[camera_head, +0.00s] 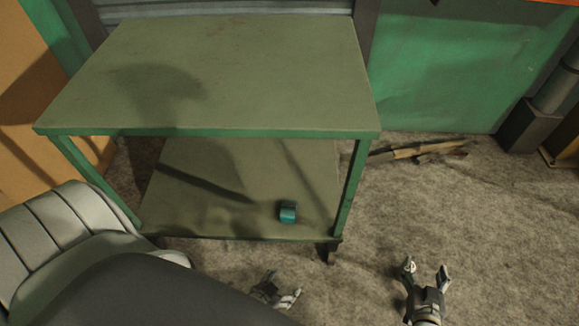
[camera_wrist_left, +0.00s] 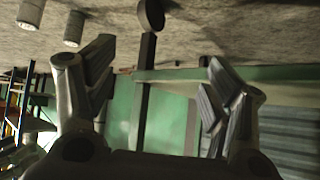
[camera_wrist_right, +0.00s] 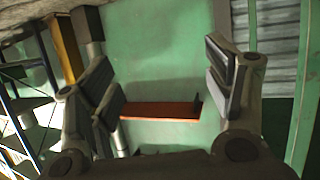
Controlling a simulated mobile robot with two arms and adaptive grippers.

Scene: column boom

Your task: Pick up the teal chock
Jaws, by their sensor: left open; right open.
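The teal chock (camera_head: 288,212) is a small block on the lower shelf (camera_head: 215,185) of a green metal cart, near the shelf's front edge and right of its middle. My left gripper (camera_head: 283,285) is open and empty, in front of the cart and apart from the chock, just below it in the head view. My right gripper (camera_head: 426,268) is open and empty, to the right of the cart over the floor. Both grippers' spread fingers show in the left wrist view (camera_wrist_left: 160,75) and the right wrist view (camera_wrist_right: 160,70). Neither wrist view shows the chock.
The cart's top (camera_head: 215,75) overhangs the lower shelf, with a front right leg (camera_head: 351,188) close to the chock. Long thin pieces (camera_head: 415,151) lie on the floor right of the cart. A brown panel (camera_head: 40,110) stands at left. Open floor (camera_head: 490,230) lies at right.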

